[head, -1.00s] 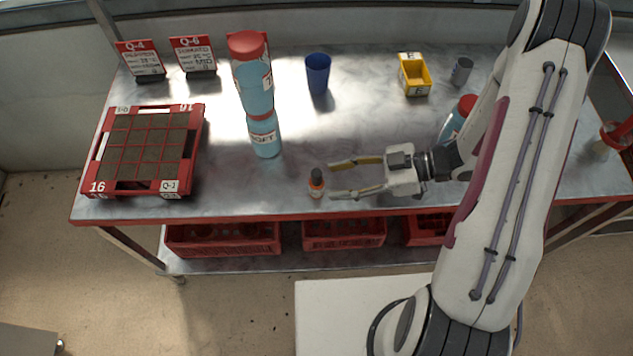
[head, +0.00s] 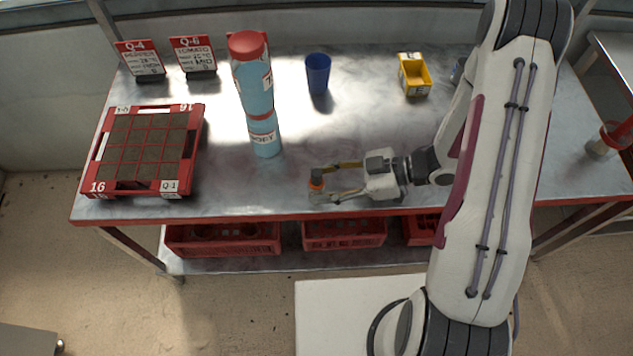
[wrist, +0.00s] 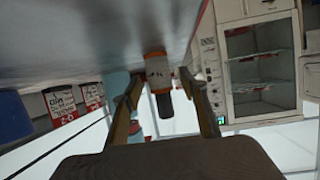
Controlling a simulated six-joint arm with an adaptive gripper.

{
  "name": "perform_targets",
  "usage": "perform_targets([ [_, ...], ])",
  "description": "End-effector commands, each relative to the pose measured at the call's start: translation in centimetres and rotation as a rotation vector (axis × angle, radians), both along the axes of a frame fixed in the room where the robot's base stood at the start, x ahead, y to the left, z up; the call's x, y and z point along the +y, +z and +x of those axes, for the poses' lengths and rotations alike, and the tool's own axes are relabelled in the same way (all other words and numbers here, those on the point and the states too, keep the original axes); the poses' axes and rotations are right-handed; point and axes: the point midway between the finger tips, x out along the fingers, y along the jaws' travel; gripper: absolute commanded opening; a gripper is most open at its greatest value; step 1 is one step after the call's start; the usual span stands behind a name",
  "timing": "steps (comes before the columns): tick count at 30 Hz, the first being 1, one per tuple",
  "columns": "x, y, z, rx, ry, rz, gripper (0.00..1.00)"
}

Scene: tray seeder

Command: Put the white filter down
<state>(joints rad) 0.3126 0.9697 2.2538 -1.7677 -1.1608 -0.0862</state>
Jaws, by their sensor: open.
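I see no white filter that I can make out in either view.
A red seed tray (head: 97,168) is at the left. A blue cup (head: 318,74) and a yellow bin (head: 414,75) are farther back. The bench (head: 370,115) is clear between them.

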Motion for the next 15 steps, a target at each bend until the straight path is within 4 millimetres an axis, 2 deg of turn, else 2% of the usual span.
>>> perform_targets([
  [6,1.14,-0.47,0.05,-0.001,0.001,0.000,0.43],
  [15,1.22,-0.51,0.09,-0.001,0.000,0.000,0.43],
])
